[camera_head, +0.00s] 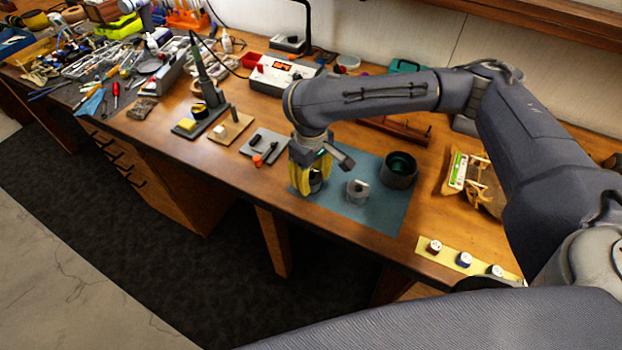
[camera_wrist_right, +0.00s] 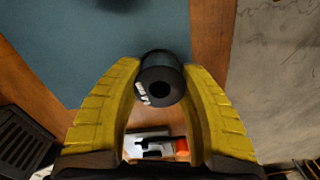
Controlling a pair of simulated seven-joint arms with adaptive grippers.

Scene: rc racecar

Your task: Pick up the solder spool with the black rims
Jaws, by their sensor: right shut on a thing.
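The solder spool with black rims (camera_wrist_right: 161,66) sits between the yellow fingertips of my right gripper (camera_wrist_right: 162,80) in the right wrist view. The fingers are shut on it from both sides. In the head view the right gripper (camera_head: 311,176) points down over the front left part of the blue-grey mat (camera_head: 340,205), and the spool (camera_head: 315,181) is partly hidden by the fingers. Whether the spool still touches the mat is hard to tell. My left gripper is not in view.
A grey-white spool (camera_head: 357,191) and a dark round container (camera_head: 398,169) stand on the mat to the right. A small grey tray (camera_head: 262,150) with a red-orange item lies to the left. A yellow strip (camera_head: 447,256) with small spools lies at the front right edge.

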